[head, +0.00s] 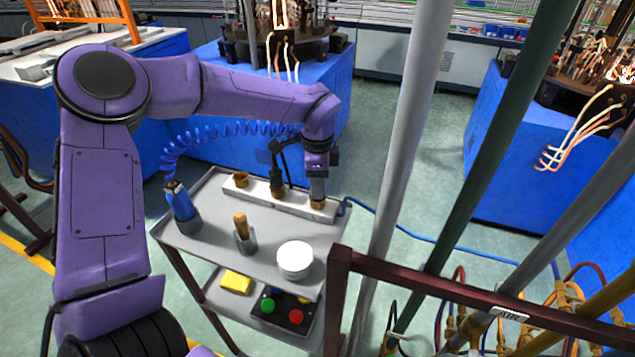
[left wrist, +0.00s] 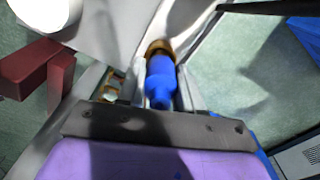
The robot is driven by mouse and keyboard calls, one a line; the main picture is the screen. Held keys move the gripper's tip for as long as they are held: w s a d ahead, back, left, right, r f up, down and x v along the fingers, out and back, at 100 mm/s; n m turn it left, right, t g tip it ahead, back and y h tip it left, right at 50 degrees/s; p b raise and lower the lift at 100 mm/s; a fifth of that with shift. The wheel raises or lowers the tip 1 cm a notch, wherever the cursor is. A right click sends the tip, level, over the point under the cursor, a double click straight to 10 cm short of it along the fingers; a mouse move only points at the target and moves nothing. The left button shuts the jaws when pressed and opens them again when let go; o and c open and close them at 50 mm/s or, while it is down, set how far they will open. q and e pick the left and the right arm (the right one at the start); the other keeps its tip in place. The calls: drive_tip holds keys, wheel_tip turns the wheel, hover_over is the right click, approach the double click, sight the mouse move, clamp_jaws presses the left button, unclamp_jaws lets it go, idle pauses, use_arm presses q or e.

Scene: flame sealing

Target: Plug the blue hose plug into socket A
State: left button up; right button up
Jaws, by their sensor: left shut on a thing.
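My left gripper (head: 317,188) points down at the right end of the white socket bar (head: 262,197) on the cart. In the left wrist view it is shut on the blue hose plug (left wrist: 160,82). The plug's front end meets a brass ring socket (left wrist: 158,47), which also shows just below the fingers in the head view (head: 318,204). I cannot tell how deep the plug sits. Another brass socket (head: 240,179) is at the bar's left end. No socket letter is readable. My right gripper is out of view.
A blue torch-like tool (head: 181,206) with a coiled blue hose (head: 215,130), a wooden-handled tool (head: 243,230) and a white round container (head: 295,260) stand on the cart. A dark red rail (head: 430,285) and grey pipes (head: 407,130) stand close on the right.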

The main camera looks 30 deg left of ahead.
use_arm(q)
drive_tip(key=shift+f, duration=0.25)
drive_tip(key=o, duration=1.2)
drive_tip(key=shift+r+p, duration=2.2)
drive_tip(key=shift+r, duration=2.35)
